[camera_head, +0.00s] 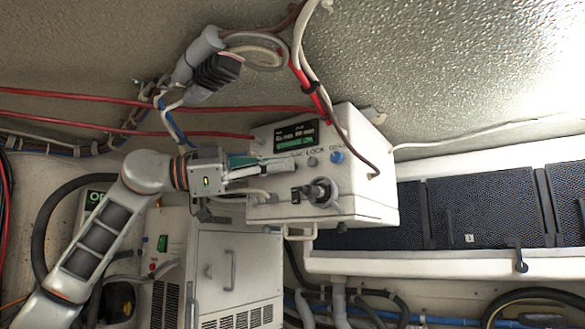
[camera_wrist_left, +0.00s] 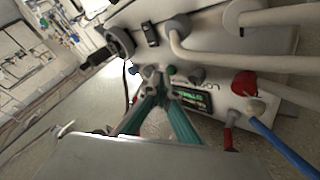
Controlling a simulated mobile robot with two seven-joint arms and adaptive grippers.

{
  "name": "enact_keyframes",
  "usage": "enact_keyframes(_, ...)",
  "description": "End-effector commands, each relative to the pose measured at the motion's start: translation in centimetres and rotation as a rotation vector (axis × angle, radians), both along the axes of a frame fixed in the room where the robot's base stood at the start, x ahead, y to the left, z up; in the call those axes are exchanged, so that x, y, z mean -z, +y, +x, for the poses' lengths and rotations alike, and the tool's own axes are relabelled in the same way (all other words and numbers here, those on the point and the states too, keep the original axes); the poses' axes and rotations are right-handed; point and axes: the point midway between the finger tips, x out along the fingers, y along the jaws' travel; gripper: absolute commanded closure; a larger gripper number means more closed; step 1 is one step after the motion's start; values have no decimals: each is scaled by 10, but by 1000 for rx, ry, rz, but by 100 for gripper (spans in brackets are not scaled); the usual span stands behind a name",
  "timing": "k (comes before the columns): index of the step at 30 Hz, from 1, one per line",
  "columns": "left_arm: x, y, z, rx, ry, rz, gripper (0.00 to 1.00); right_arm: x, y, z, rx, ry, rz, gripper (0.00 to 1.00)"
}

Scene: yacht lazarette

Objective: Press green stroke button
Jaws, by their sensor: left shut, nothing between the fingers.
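A white control box (camera_head: 365,205) hangs in the middle of the head view, with a lit green display (camera_head: 297,135), a LOCK label, a grey knob (camera_head: 312,161) and a blue button (camera_head: 337,157). My left gripper (camera_head: 296,164) comes in from the left, shut and empty, its tips at the panel below the display. In the left wrist view its teal fingers (camera_wrist_left: 160,76) meet at the panel near the display (camera_wrist_left: 192,98). A small green spot (camera_wrist_left: 171,70) shows beside the tips; most of the green button is hidden, and I cannot tell whether they touch it. My right gripper is not in view.
Red cables (camera_head: 200,109) and hoses run above and behind the box. A vented white cabinet (camera_head: 255,255) stands below, and dark panels (camera_head: 480,212) in a white frame lie right.

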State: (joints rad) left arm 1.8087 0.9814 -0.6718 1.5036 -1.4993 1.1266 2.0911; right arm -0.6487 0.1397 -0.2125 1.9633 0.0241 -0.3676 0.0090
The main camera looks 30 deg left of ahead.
Motion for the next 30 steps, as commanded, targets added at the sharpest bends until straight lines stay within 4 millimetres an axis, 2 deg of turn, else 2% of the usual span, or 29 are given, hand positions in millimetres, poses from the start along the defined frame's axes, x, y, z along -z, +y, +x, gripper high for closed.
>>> enact_keyframes(4, 0, 1, -7, -1, -1, 0, 100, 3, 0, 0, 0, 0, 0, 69)
enact_keyframes(17, 0, 1, -11, 0, -1, 0, 100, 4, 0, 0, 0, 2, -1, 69)
enact_keyframes(30, 0, 4, -48, 0, -2, 0, 100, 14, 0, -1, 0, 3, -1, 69)
